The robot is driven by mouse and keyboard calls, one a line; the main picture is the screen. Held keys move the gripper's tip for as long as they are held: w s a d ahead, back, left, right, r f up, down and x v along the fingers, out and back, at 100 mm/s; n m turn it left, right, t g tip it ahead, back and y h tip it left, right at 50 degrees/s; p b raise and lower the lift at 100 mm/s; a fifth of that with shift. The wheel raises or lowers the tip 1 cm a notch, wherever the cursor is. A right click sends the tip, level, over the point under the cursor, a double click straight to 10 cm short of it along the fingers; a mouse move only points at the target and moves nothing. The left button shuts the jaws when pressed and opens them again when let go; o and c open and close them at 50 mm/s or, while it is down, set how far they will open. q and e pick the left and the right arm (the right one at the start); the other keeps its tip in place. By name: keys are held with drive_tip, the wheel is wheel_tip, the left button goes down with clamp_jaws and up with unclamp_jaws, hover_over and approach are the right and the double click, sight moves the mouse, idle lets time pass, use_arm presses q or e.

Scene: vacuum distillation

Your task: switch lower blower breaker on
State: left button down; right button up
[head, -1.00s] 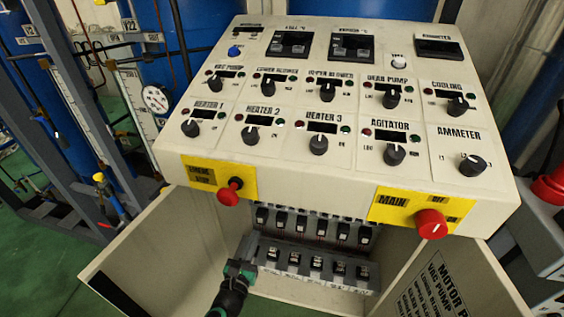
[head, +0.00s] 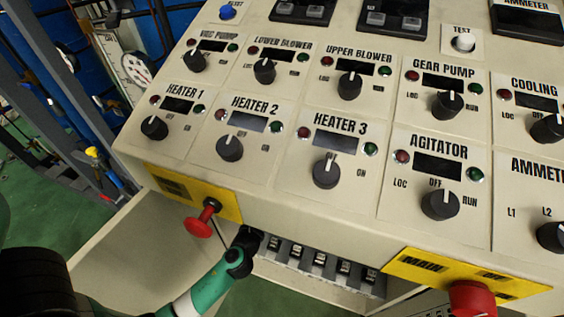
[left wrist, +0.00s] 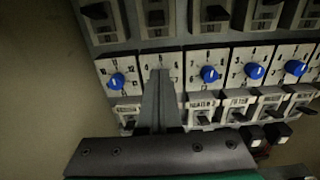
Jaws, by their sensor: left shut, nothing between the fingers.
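The open cabinet under the control panel holds a lower row of breakers (head: 320,259), partly hidden by the panel's front edge. My left gripper (head: 247,238) reaches into the cabinet near the left end of this row, its tips not clearly visible there. In the left wrist view the gripper (left wrist: 158,75) is shut and empty. It is in front of the second unit from the left, covering that unit's dial area. Units with blue dials (left wrist: 209,74) and black switches (left wrist: 204,118) stand beside it. I cannot tell which breaker is the lower blower's, or whether the tips touch anything. My right gripper is not in view.
The panel (head: 290,190) overhangs the breakers. A red emergency knob (head: 200,221) sticks out just above and left of my left gripper. A red main knob (head: 473,298) is at lower right. In the wrist view, another breaker row (left wrist: 155,18) lies above the dials.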

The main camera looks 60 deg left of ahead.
use_arm(q)
drive_tip(key=w+a+r, duration=0.3)
drive_tip(key=w+a, duration=0.2)
drive_tip(key=w, duration=0.1)
drive_tip(key=shift+a+r+p, duration=0.3)
drive_tip(key=shift+a, duration=0.1)
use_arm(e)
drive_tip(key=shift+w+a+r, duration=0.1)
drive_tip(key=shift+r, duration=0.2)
